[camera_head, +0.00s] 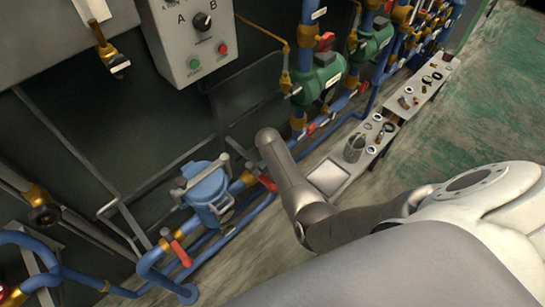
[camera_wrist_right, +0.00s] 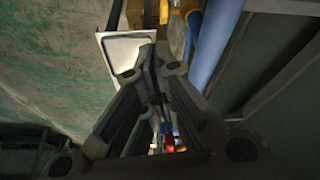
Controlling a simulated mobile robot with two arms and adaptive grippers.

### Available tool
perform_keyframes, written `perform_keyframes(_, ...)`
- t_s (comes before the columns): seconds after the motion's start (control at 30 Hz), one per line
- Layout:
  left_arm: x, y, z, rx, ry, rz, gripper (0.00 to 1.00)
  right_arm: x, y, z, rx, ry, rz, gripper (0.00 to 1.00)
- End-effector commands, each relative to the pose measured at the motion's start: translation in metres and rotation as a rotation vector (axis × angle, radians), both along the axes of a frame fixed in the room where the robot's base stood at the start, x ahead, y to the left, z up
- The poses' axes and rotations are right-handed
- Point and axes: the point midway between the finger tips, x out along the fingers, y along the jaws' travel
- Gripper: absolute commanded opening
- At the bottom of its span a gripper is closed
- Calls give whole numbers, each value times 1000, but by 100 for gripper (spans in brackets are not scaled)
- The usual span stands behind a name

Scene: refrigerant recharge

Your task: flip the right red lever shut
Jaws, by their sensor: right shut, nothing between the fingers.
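The right red lever (camera_head: 268,184) sits on a brass valve to the right of the blue canister (camera_head: 207,188) in the head view. It lies slanted across the pipe, close beside my right arm's forward link in the picture. A second red lever (camera_head: 180,253) is on the valve to the lower left of the canister. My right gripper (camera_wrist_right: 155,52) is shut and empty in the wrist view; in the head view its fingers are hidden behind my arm. Small red parts show between the finger links in the wrist view; I cannot tell which they are. My left gripper is not in view.
A control box (camera_head: 188,40) hangs on the dark wall above. Green pumps (camera_head: 318,78) and more pipes stand at upper right. A low bench (camera_head: 330,178) with loose parts runs along the floor. The green floor (camera_head: 490,100) at right is open.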

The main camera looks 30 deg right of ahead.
Motion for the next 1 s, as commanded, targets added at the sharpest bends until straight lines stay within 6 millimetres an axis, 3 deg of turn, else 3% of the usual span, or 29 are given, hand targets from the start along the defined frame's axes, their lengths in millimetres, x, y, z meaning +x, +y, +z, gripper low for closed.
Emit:
perform_keyframes(0.03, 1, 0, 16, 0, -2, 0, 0, 1, 8, 16, 6, -2, 5, 0)
perform_keyframes(0.1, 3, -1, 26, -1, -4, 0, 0, 0, 10, 25, 5, -3, 5, 0)
perform_keyframes(0.6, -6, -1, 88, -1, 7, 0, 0, -5, 30, 86, 3, -3, 4, 0)
perform_keyframes(1.0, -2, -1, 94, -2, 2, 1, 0, -5, 34, 92, 1, -4, 3, 0)
